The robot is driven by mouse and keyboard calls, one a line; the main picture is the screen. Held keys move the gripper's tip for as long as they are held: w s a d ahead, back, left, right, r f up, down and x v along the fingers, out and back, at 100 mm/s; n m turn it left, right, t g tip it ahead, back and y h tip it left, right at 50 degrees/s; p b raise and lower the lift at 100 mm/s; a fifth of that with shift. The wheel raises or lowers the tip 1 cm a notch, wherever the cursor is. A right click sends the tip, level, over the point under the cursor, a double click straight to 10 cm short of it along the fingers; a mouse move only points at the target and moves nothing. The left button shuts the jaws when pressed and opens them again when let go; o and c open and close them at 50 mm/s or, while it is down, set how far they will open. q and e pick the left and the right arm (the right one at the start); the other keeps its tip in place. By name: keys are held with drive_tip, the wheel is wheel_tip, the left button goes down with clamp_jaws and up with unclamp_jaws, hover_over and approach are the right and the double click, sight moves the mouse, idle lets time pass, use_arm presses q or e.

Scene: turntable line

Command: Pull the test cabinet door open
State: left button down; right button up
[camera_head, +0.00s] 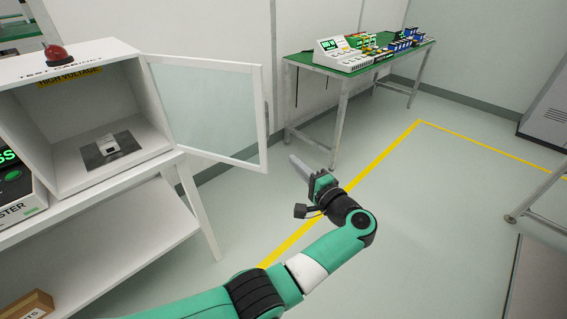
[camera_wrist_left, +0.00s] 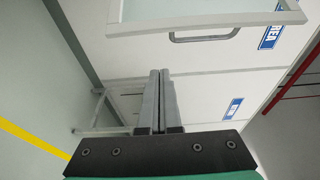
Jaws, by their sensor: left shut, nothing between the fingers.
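The white test cabinet (camera_head: 108,66) stands at the left with its front open. My left gripper (camera_head: 293,158) is shut and empty, just right of the door's lower free corner. In the left wrist view its two fingers (camera_wrist_left: 161,75) lie together, below the handle and apart from it. My right gripper is not in view.
A red lamp (camera_head: 57,54) sits on the cabinet. A small device (camera_head: 108,144) lies inside it. A white shelf (camera_head: 130,245) stands below. A green-topped bench (camera_head: 345,68) with electronics stands behind. The floor around the yellow line (camera_head: 384,152) is clear.

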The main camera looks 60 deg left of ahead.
use_arm(q)
drive_tip(key=a+b, duration=0.3)
drive_tip(key=a, duration=0.7)
drive_tip(key=shift+s+d+p, duration=0.3)
drive_tip(key=shift+s+d, duration=1.1)
drive_tip(key=shift+s, duration=0.05)
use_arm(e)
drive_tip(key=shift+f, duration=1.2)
